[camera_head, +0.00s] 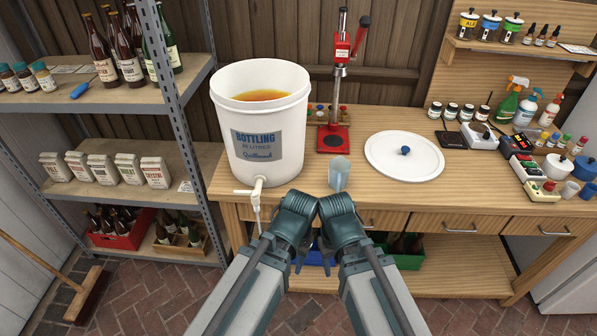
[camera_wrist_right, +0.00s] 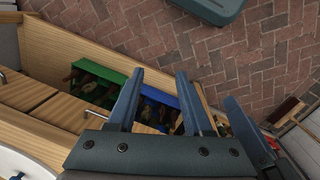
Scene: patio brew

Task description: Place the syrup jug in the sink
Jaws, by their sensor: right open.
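I cannot make out a labelled syrup jug or a sink in either view. A small pale blue-grey vessel (camera_head: 339,172) stands at the bench's front edge in the head view, partly hidden by my right arm; I cannot tell whether it is the jug. My right gripper (camera_head: 328,257) is low in front of the bench. In the right wrist view its two fingers (camera_wrist_right: 160,73) are apart with nothing between them. My left gripper (camera_head: 298,258) is close beside it; its fingers are too small and dark to read.
On the wooden bench (camera_head: 465,200) stand a white bottling bucket (camera_head: 258,165) with a tap, a red capper (camera_head: 332,138) and a round white lid (camera_head: 403,170). Bottles and small gear crowd the right end. A green crate (camera_head: 408,262) sits below. A bottle shelf (camera_head: 115,97) stands left.

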